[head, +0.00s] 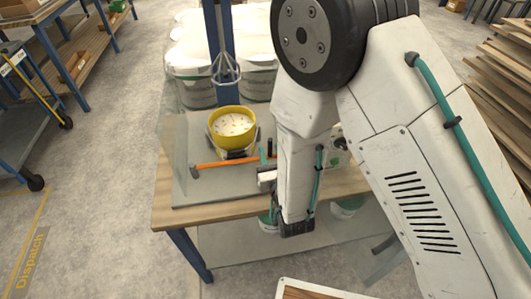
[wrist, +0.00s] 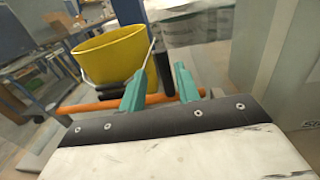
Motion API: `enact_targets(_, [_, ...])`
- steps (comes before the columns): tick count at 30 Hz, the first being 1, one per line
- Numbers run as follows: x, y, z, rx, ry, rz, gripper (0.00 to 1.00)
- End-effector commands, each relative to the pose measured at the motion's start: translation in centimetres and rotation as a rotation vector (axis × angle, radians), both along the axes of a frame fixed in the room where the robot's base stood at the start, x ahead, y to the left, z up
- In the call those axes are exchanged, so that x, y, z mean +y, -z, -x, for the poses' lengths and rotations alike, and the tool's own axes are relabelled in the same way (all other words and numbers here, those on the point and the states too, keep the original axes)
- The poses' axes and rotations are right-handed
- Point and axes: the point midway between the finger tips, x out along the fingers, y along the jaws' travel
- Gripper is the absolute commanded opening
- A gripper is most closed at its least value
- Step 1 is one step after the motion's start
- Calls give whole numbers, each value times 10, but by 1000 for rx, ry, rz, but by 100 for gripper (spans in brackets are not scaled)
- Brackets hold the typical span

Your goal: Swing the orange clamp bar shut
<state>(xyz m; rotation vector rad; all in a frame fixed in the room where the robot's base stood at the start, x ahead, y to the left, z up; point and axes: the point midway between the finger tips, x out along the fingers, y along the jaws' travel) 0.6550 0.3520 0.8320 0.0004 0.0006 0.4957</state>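The orange clamp bar (head: 225,163) lies low across the grey board, in front of the yellow bucket (head: 232,128). Its left end has a dark tip, and its right end is hidden near my arm in the head view. In the wrist view the orange bar (wrist: 95,106) runs crosswise at the two teal fingers of my gripper (wrist: 160,82). The fingers stand apart with a gap, so my gripper is open. A black upright post (wrist: 163,72) shows in that gap. I cannot tell whether a finger touches the bar.
The grey board (head: 195,188) sits on a wooden table (head: 178,214), with a clear panel at its left edge. White tubs (head: 195,85) and a blue post (head: 218,45) stand behind. Stacked planks (head: 505,100) are at the right.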

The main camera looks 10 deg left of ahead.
Motion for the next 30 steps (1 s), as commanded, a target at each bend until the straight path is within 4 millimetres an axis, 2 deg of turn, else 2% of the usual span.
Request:
enact_targets(9, [-23,1,47,2,-4,2,32])
enact_targets(14, [-32,1,64,2,-4,2,32])
enact_targets(30, [-35,0,68,0,-2,0,32])
